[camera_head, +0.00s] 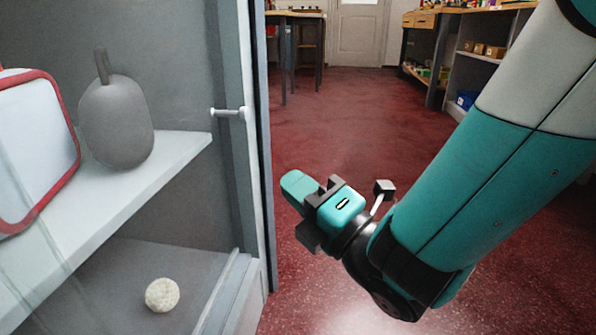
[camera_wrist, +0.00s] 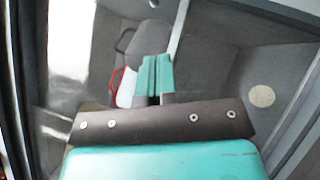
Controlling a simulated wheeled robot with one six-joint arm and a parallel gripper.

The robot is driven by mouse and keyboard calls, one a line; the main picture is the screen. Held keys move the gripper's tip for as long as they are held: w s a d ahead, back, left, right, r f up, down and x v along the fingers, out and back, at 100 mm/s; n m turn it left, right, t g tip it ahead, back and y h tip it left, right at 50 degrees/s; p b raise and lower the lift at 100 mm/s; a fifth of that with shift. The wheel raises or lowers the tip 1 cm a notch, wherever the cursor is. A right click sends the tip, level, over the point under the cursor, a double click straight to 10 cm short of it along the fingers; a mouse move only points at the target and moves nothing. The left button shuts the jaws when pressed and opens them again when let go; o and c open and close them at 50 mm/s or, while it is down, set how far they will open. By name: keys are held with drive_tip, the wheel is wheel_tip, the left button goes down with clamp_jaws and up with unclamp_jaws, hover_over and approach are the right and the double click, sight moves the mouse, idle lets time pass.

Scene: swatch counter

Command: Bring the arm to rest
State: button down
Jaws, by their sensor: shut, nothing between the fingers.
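My arm, teal and white, reaches in from the right side of the head view. My gripper (camera_head: 293,184) hangs over the red floor, just right of the edge of a grey cabinet (camera_head: 232,162). In the wrist view the two teal fingers of my gripper (camera_wrist: 155,72) are together, with nothing held between them. The cabinet interior shows beyond the fingertips in that view. In the head view the gripper appears clear of the cabinet, though the exact gap is hard to tell.
A grey vase-like object (camera_head: 116,122) and a red-framed white object (camera_head: 38,145) are on the white shelf (camera_head: 150,175). A pale round object (camera_head: 162,295) lies on the cabinet bottom; it shows in the wrist view (camera_wrist: 262,96). Open red floor (camera_head: 345,130) stretches back to tables and shelves.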

drive_tip(key=w+d+r+m+g+h+p, duration=0.3)
drive_tip(key=d+r+m+h+p, duration=0.6)
drive_tip(key=m+p, duration=0.4)
drive_tip(key=s+d+r+m+g+h+p, duration=0.1)
drive_tip(key=s+d+r+m+g+p, duration=0.4)
drive_tip(key=s+r, duration=0.35)
drive_tip(key=s+d+r+m+g+h+p, duration=0.1)
drive_tip(key=s+d+r+m+g+p, duration=0.1)
drive_tip(key=s+r+m+g+p, duration=0.65)
wheel_tip(320, 180, up, 35)
drive_tip(key=s+n+t+p, duration=0.2)
drive_tip(key=p, duration=3.4)
drive_tip(key=shift+d+n, duration=0.25)
drive_tip(key=shift+n, duration=0.1)
drive_tip(key=shift+s+f, duration=0.1)
